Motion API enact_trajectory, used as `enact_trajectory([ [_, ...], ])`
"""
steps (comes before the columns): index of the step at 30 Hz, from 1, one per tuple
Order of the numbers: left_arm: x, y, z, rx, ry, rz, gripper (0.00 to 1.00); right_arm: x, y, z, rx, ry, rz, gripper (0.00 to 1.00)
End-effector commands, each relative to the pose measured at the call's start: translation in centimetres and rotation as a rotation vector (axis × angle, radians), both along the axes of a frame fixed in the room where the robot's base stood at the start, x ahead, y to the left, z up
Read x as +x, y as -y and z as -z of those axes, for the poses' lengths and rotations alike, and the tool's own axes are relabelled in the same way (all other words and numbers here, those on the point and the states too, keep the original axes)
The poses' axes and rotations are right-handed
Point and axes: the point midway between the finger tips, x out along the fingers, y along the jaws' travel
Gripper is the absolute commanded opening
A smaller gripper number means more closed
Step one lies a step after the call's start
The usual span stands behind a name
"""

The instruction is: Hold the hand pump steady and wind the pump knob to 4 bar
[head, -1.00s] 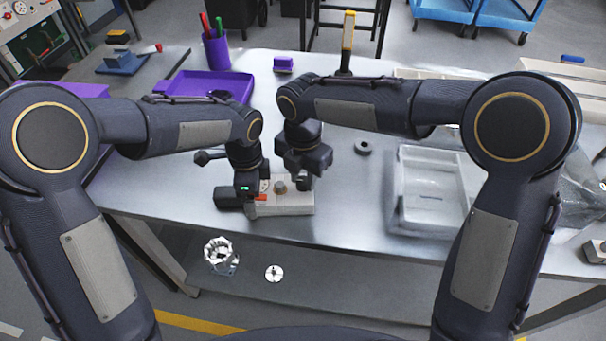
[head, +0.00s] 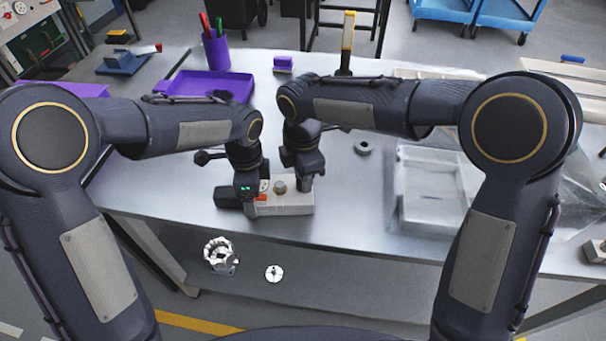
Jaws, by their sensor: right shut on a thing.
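The hand pump (head: 290,208) is a pale, low block with a dark left end (head: 230,196), lying near the front edge of the metal table. A grey round pump knob (head: 280,186) stands on its top, with a small white dial (head: 264,186) and an orange-red part beside it. My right gripper (head: 305,186) points down at the pump's right end, just right of the knob, and is shut on the pump body. My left gripper (head: 248,194) is over the pump's left part; its fingertips are too hidden to tell their opening.
A white tray (head: 398,200) stands right of the pump, and a dark ring (head: 362,148) lies behind it. A purple tray (head: 240,84) and a purple pen cup (head: 216,52) are at the back left. Metal parts (head: 220,254) lie on the shelf below.

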Motion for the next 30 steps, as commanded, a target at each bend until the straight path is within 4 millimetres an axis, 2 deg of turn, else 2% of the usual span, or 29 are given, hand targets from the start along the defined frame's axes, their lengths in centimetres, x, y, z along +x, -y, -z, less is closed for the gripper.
enact_trajectory([
  [18,-0.03,0.06,-0.03,0.0,0.0,0.001,0.46,0.04,-0.1,-0.09,0.003,0.002,0.556,0.05],
  [30,-0.04,0.07,-0.03,0.0,0.0,0.002,0.46,0.05,-0.1,-0.1,0.003,0.001,0.756,0.05],
])
